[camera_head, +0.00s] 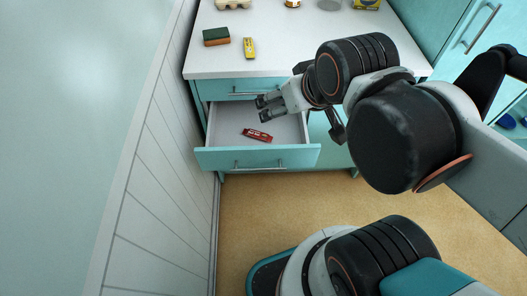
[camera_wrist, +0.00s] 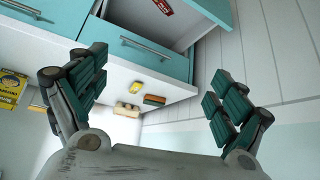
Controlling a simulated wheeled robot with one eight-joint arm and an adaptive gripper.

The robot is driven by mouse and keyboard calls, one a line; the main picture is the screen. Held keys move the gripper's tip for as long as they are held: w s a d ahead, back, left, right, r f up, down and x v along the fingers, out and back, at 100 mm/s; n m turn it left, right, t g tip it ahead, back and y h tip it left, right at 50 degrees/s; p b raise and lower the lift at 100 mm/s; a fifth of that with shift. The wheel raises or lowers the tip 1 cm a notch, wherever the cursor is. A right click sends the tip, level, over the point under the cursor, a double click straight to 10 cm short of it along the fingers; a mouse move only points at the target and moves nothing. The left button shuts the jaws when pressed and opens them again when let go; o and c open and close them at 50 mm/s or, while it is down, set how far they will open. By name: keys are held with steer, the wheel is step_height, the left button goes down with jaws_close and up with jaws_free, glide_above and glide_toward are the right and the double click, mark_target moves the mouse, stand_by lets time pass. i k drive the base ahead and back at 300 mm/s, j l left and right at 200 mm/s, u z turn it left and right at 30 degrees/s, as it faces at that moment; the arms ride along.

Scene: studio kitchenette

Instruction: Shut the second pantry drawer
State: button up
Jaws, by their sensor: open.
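The second pantry drawer (camera_head: 258,158) is pulled out below a shut top drawer (camera_head: 228,88). Its teal front has a bar handle (camera_head: 260,166), and a red packet (camera_head: 257,135) lies inside on the pale drawer floor. My gripper (camera_head: 266,106) is open and empty, its fingers appearing over the rear part of the open drawer, behind its front panel. I cannot tell its exact height. In the wrist view, my gripper (camera_wrist: 157,82) has its fingers spread wide, and part of the open drawer (camera_wrist: 212,10) shows at the top.
The white countertop (camera_head: 290,45) above holds a green and brown sponge (camera_head: 216,37), a yellow item (camera_head: 249,48) and several things at the back. A panelled wall (camera_head: 150,170) runs close along the drawer's left side. The floor (camera_head: 240,215) before the drawer is clear.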

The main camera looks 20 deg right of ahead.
mark_target(226, 148)
steer(key=l+u, duration=0.15)
steer(key=u, duration=0.25)
steer(key=k+l+u, duration=0.1)
steer(key=u, duration=0.35)
steer(key=l+u, duration=0.15)
steer(key=u, duration=0.25)
steer(key=k+u, duration=0.15)
steer(key=u, duration=0.25)
